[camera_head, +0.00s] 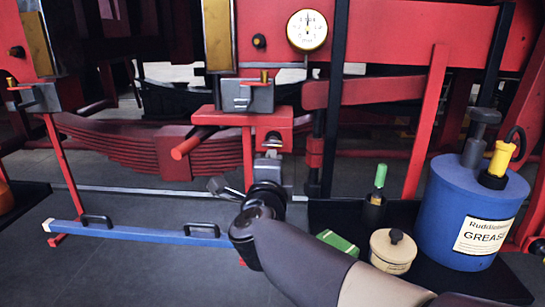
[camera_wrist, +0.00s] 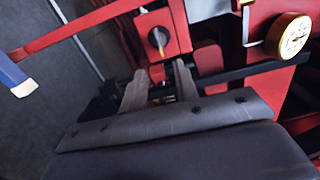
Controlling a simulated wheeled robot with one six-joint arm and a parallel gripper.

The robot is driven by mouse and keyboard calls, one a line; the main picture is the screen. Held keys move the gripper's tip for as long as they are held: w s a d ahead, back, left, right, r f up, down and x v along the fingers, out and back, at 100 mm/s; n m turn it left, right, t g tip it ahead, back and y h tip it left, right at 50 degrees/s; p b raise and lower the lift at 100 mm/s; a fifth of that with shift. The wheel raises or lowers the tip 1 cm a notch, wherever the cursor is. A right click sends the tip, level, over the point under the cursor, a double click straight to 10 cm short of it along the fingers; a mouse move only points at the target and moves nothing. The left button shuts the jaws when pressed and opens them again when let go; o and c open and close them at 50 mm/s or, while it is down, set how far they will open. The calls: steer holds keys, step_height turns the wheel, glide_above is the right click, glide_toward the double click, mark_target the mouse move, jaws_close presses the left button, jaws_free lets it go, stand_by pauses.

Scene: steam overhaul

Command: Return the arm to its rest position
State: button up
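My arm reaches in from the bottom right of the head view, and its wrist is in front of the red stand (camera_head: 250,125). My gripper (camera_head: 270,155) is small and partly hidden by the wrist there, just below the stand's red block. In the wrist view my gripper (camera_wrist: 159,78) shows two grey fingers set apart, with a gap between them and nothing seen held. A red block with a dark round knob (camera_wrist: 158,38) is just beyond the fingertips. I cannot tell whether the fingers touch anything.
A black tray (camera_head: 500,285) at right holds a blue grease drum (camera_head: 455,235), a cream tin (camera_head: 392,250), a green box (camera_head: 338,243) and a green-topped bottle (camera_head: 376,190). A blue bar (camera_head: 150,234) lies low at left. A gauge (camera_head: 307,30) is above. Floor at lower left is clear.

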mark_target(274, 146)
steer(key=shift+s, duration=0.8)
steer(key=shift+w, duration=0.1)
steer(key=w, duration=1)
steer(key=shift+w+d, duration=0.15)
steer(key=shift+w, duration=0.2)
